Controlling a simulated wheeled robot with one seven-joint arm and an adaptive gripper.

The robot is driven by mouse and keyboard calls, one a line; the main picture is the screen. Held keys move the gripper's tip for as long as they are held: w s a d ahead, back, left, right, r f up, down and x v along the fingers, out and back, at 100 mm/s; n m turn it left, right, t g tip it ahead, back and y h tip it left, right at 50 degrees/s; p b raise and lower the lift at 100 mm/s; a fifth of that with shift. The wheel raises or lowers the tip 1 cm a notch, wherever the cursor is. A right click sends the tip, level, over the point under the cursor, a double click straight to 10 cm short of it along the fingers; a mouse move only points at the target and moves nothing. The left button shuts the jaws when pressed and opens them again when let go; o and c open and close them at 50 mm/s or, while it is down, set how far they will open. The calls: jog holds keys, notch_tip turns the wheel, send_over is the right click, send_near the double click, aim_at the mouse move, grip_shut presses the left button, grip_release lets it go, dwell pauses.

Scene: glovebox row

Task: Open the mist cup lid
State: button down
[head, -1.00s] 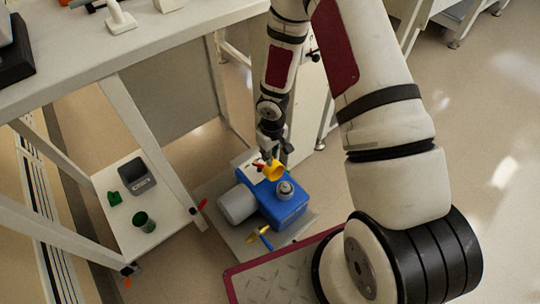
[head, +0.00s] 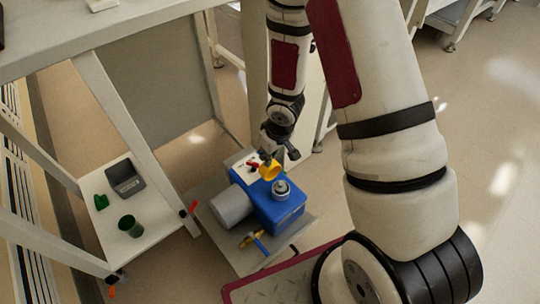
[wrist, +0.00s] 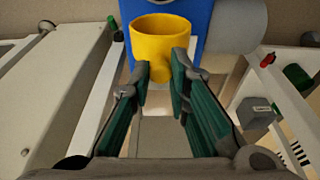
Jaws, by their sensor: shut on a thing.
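A yellow hollow cup-shaped piece (head: 268,173) is at the back edge of the blue machine (head: 283,212). In the wrist view the yellow piece (wrist: 160,38) shows its round opening and a short knob on the near side. My gripper (wrist: 160,78) is shut on that knob, one dark green finger pad on each side. In the head view my gripper (head: 267,158) comes down from above behind the piece. I cannot tell whether the yellow piece is the mist cup or its lid, or how it is joined to the machine.
A silver round fitting (head: 281,188) stands on the machine, with a grey cylinder (head: 231,207) at its left. A blue and yellow valve (head: 256,241) is in front. A white shelf (head: 150,225) at left holds a green cup (head: 130,226) and a grey bin (head: 125,178).

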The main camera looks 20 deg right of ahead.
jog(key=c, duration=1.5)
grip_release()
jog(key=shift+r, duration=0.1)
jog(key=shift+v, duration=5.9)
jog(key=shift+s, duration=0.1)
